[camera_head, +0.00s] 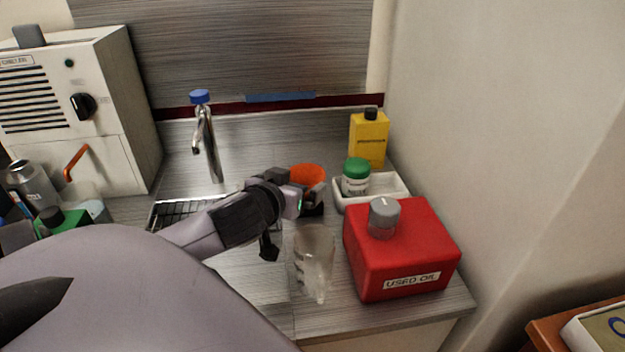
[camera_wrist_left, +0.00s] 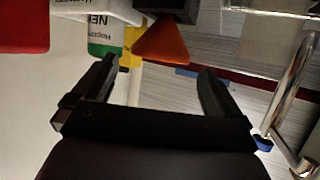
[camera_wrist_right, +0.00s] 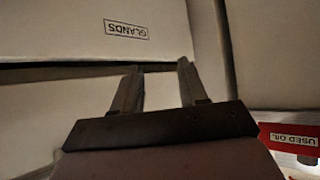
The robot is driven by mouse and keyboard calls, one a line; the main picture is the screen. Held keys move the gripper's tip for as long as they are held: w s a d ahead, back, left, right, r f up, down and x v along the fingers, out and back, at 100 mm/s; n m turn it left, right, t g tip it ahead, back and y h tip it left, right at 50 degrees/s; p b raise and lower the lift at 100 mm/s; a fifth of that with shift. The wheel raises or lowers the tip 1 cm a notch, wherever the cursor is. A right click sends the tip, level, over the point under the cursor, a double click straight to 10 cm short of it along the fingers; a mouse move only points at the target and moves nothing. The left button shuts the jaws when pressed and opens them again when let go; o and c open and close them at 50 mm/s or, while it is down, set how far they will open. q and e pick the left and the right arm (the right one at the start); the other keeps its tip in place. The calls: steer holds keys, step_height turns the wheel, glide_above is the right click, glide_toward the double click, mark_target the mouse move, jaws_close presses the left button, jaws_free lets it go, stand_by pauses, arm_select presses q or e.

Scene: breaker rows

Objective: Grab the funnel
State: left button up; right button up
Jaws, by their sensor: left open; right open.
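The orange funnel (camera_head: 307,175) stands wide end up behind the sink corner, partly hidden by my left gripper (camera_head: 311,197). In the left wrist view the funnel (camera_wrist_left: 162,44) appears upside down, narrowing into a dark block (camera_wrist_left: 168,10). It lies beyond the fingertips and in line with the gap between them. My left gripper (camera_wrist_left: 158,68) is open and empty, and no contact with the funnel shows. My right gripper (camera_wrist_right: 157,72) is open and empty, facing a pale box labelled GLANDS (camera_wrist_right: 75,28), away from the funnel.
A white tray (camera_head: 400,188) holding a green-capped jar (camera_head: 355,182) stands right of the funnel, with a yellow bottle (camera_head: 369,140) behind. A red USED OIL can (camera_head: 400,260) and a clear beaker (camera_head: 314,265) stand in front. The tap (camera_head: 208,145) rises at left.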

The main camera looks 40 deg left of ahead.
mark_target(311, 175)
arm_select(q)
steer(key=shift+x, duration=3.2)
steer(key=shift+s+f, duration=0.1)
steer(key=shift+f, duration=0.05)
steer(key=c, duration=1)
